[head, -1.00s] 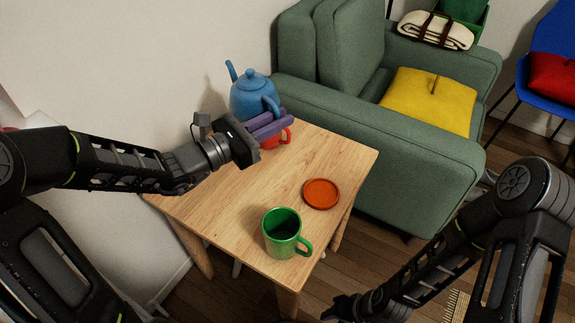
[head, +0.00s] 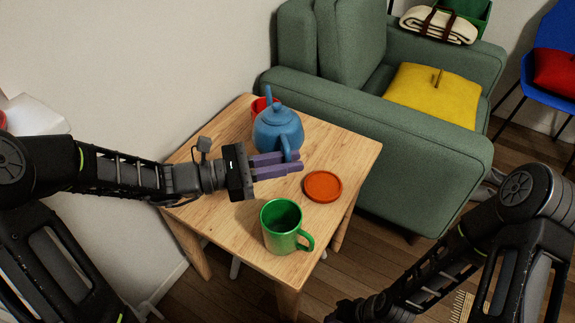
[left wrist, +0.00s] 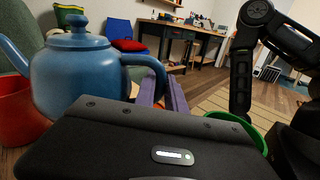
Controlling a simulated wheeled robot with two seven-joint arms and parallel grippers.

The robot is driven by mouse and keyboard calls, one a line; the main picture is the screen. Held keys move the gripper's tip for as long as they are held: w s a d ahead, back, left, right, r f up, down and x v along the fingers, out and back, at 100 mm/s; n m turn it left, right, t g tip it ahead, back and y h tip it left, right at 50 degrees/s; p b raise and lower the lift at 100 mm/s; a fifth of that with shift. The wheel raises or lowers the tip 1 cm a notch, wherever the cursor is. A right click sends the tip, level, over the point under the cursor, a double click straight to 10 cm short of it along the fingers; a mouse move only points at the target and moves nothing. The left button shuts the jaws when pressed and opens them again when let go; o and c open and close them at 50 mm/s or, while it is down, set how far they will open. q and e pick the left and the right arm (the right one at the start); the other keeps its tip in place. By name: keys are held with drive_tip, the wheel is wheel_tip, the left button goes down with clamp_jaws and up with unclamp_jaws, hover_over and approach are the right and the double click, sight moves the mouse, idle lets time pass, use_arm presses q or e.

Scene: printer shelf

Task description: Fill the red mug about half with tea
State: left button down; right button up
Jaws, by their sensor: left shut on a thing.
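The blue teapot (head: 278,132) looks upright over the back half of the table, its spout pointing away past the red mug. I cannot tell whether its base is clear of the tabletop. My left gripper (head: 290,163) is shut on the teapot's handle with its purple fingers. The teapot (left wrist: 85,75) and its handle also show in the left wrist view. The red mug (head: 260,105) stands behind the teapot, mostly hidden; part of it shows in the left wrist view (left wrist: 20,118). Its contents are hidden. My right gripper (head: 345,311) is low beside the table; its fingers are unclear.
A green mug (head: 281,224) stands near the table's front, with an orange-red coaster (head: 322,186) behind it to the right. A green armchair (head: 400,170) stands close behind and right. A wall is on the left.

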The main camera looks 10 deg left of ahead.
idle(0.4)
use_arm(q)
drive_tip(key=shift+f+b, duration=0.55)
drive_tip(key=shift+b, duration=0.4)
drive_tip(key=shift+r+p, duration=0.75)
drive_tip(key=shift+p, duration=0.1)
drive_tip(key=shift+f+n, duration=0.15)
drive_tip(key=shift+n, duration=0.15)
drive_tip(key=shift+s+f+n, duration=0.1)
drive_tip(key=shift+f+n, duration=0.2)
drive_tip(key=shift+f+p, duration=0.25)
drive_tip(key=shift+p, duration=0.05)
drive_tip(key=shift+s, duration=0.1)
drive_tip(key=shift+r+n, duration=0.15)
drive_tip(key=shift+n, duration=0.15)
drive_tip(key=shift+r+n+p, duration=0.2)
drive_tip(key=shift+n+p, duration=0.1)
drive_tip(key=shift+p, duration=0.65)
